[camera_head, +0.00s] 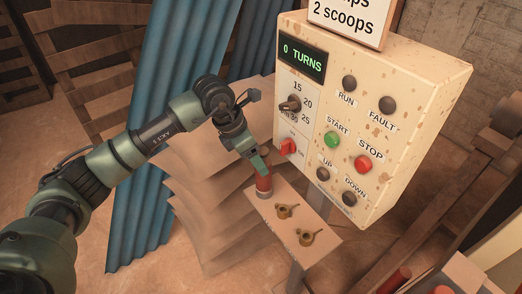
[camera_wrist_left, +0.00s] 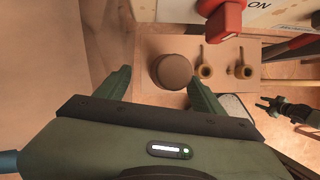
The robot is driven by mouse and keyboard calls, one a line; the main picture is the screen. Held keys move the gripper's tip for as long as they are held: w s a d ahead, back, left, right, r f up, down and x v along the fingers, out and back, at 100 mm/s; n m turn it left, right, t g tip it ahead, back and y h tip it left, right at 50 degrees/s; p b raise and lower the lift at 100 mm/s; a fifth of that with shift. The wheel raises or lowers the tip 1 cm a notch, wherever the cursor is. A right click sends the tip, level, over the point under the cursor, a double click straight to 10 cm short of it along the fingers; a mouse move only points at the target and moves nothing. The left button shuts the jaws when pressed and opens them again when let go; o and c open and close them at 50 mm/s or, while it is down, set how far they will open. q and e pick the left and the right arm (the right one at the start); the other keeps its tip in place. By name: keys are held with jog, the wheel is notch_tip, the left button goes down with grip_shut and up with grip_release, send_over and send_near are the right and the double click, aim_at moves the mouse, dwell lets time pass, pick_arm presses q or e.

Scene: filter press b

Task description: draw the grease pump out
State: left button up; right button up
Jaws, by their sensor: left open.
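In the left wrist view the left gripper (camera_wrist_left: 159,78) is open, with no clear grip on anything. My right gripper (camera_wrist_left: 266,106) appears small at the right edge of that view; its jaws are too small to read.
Two brass scoop-like pieces (camera_head: 287,211) lie on the shelf (camera_head: 325,244) beside the pump. The control box (camera_head: 400,90) rises just behind, with a red switch (camera_head: 288,147) close to my left gripper. Stacked sacks (camera_head: 205,190) and blue corrugated sheet (camera_head: 170,90) stand at the left.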

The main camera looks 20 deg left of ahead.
aim_at(264, 184)
pick_arm(q)
jog(key=x, duration=0.1)
jog(key=p+x, duration=0.1)
jog(key=x, duration=0.3)
jog(key=shift+s+d+p, duration=0.15)
jog(key=shift+s+p, duration=0.15)
jog(key=shift+s, duration=0.1)
jog(key=shift+w+d+f, duration=0.1)
jog(key=shift+w+f, duration=0.1)
jog(key=shift+f, duration=0.15)
jog(key=shift+s, duration=0.15)
pick_arm(e)
jog(key=shift+s+d+r, duration=0.25)
jog(key=shift+r, duration=0.3)
jog(key=shift+s+d+r, duration=0.2)
jog(key=shift+s+r, duration=0.05)
jog(key=shift+r, duration=0.25)
pick_arm(q)
jog(key=shift+r, duration=0.1)
grip_shut()
